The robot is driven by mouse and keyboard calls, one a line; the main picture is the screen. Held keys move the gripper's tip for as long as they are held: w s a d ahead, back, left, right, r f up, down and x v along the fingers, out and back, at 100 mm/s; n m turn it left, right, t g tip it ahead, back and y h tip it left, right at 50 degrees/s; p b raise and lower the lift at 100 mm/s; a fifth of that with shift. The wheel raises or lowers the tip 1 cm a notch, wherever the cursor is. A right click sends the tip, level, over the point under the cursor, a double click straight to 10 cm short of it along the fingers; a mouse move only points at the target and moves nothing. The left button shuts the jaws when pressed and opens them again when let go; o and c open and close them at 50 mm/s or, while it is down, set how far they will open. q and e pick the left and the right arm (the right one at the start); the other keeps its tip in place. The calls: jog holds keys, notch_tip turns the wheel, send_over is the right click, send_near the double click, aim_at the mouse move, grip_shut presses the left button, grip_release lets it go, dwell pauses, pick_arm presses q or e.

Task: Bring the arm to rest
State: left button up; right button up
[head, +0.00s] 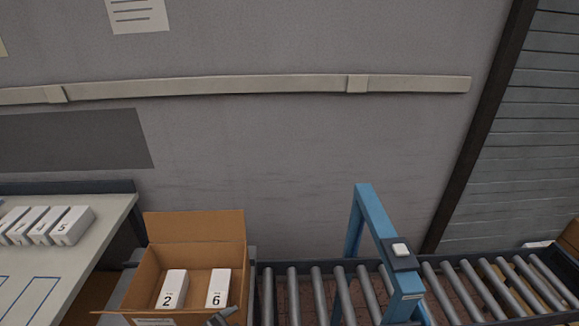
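A small dark grey part (223,317) shows at the bottom edge of the head view, in front of the box. It looks like the tip of my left gripper, but too little shows to tell whether it is open or shut. No other gripper part is in view. An open cardboard box (195,226) stands at the lower middle-left with its back flap up. Inside it are a white block marked 2 (173,289) and a white block marked 6 (218,288), both upright and apart.
A pale table (100,232) at the left holds a row of several white numbered blocks (45,226) and blue outlines. A roller conveyor (318,291) runs right from the box. A blue frame (374,222) stands over it. A grey wall (300,150) is behind.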

pick_arm(q)
jog(key=s+a+f+n+g+y, duration=0.2)
jog(key=s+a+f+n+g, duration=0.15)
jog(key=s+a, duration=0.4)
jog(key=s+a+f+n+g+y, duration=0.2)
jog(key=s+a+f+n, duration=0.35)
jog(key=s, duration=0.25)
notch_tip(320, 180, down, 32)
jog(key=a+f+b, duration=0.1)
jog(key=b, duration=0.9)
jog(key=s+a+f+b, duration=0.1)
jog(key=s+f+b, duration=0.2)
jog(key=s+f, duration=0.2)
jog(key=s+a+f+g+b, duration=0.1)
jog(key=s+f, duration=0.5)
jog(key=f, duration=0.6)
jog(key=s+a+f+m+g+b, duration=0.1)
jog(key=s+a+f+b, duration=0.1)
jog(key=s+f+b, duration=0.3)
notch_tip(320, 180, down, 4)
jog(key=shift+s+a+f, duration=0.25)
jog(key=shift+s+a, duration=0.05)
jog(key=shift+s, duration=0.35)
